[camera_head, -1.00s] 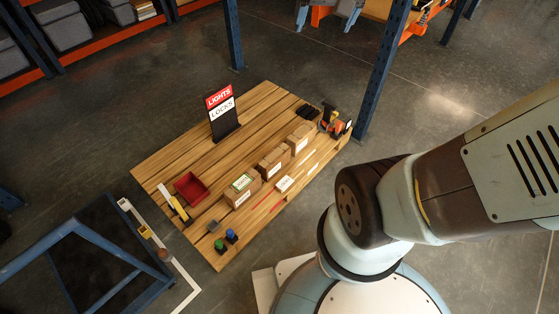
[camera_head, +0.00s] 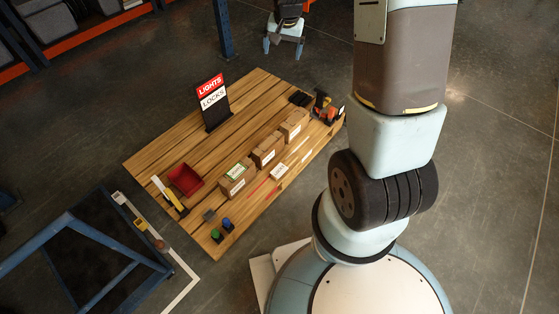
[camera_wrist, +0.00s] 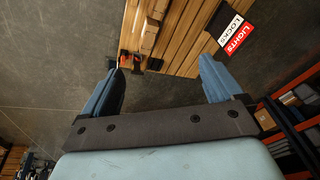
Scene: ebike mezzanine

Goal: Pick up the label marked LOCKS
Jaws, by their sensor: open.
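The LOCKS label (camera_head: 214,97) is a white plate with black letters, on a dark upright stand (camera_head: 217,117) on the wooden platform. The red LIGHTS label (camera_head: 209,85) sits directly above it. In the wrist view the LOCKS label (camera_wrist: 229,27) is at the upper right, rotated, beside the red LIGHTS label (camera_wrist: 240,38). My gripper (camera_wrist: 163,68) is open with nothing between its blue fingers. The labels lie beyond its right finger, apart from it. In the head view my gripper (camera_head: 283,48) appears at the top, right of and beyond the stand.
The wooden platform (camera_head: 165,139) carries a red bin (camera_head: 185,180), several cardboard boxes (camera_head: 268,150), an orange-and-black tool (camera_head: 323,106) and small blue and green items. A blue rack post (camera_head: 225,30) stands behind. Shelving (camera_head: 40,45) is at the upper left.

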